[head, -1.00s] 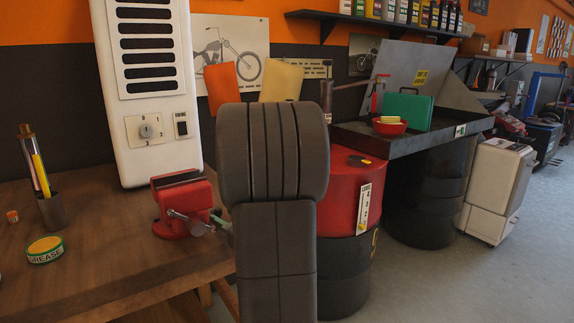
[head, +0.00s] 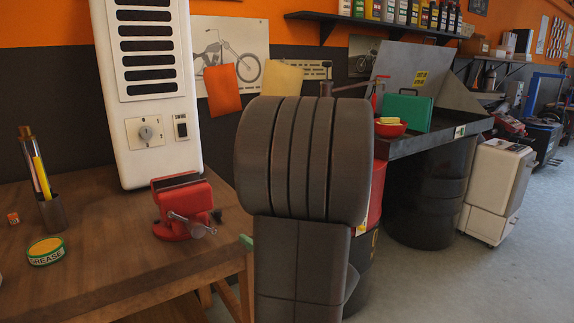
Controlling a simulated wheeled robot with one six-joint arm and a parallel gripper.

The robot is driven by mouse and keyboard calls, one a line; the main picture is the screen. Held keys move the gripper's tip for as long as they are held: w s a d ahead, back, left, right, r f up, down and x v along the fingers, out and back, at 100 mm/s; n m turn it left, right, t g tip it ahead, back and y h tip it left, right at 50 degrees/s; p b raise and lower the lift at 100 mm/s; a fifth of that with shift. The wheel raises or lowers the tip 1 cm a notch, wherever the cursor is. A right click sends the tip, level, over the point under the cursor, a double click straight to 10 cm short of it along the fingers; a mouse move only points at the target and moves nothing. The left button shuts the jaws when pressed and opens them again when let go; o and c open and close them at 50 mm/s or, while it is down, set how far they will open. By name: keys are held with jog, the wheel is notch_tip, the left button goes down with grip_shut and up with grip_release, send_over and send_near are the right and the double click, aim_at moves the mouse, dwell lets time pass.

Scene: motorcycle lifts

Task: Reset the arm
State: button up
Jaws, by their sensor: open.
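My own dark grey arm (head: 303,165) stands upright in the middle of the head view, seen from behind. It blocks the view of what lies beyond it. My gripper cannot be made out; the arm links hide that end. A small green piece (head: 246,242) shows at the arm's left edge, and I cannot tell what it is.
Left is a wooden workbench (head: 110,235) with a red vise (head: 183,205), grease tin (head: 46,251) and dark cup (head: 52,211). A white heater (head: 147,90) stands behind. Right are a black sink basin (head: 440,136) and a white cabinet (head: 497,190). Floor at far right is clear.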

aim_at(221, 214)
jog(key=x, duration=1.3)
jog(key=shift+w+a, duration=0.1)
jog(key=shift+a, duration=0.1)
jog(key=shift+w+d, duration=0.1)
jog(key=shift+w, duration=0.1)
jog(key=shift+w+d+n+g+y+p, duration=0.15)
jog(key=shift+d+n+g+y+p, duration=0.25)
jog(key=shift+n+g+y+p, duration=0.55)
jog(key=v, duration=1.4)
jog(key=shift+w+d+r+m+t+h+p, duration=0.2)
jog(key=shift+w+m+h, duration=0.3)
jog(key=shift+w, duration=0.35)
jog(key=shift+w+a+r+m+t+h+p, duration=0.15)
jog(key=shift+w+m+t+h, duration=0.2)
jog(key=shift+w+h, duration=0.4)
jog(key=shift+w+d+m+t+h+p, duration=0.2)
jog(key=shift+w+m+h, duration=0.2)
jog(key=shift+w, duration=0.5)
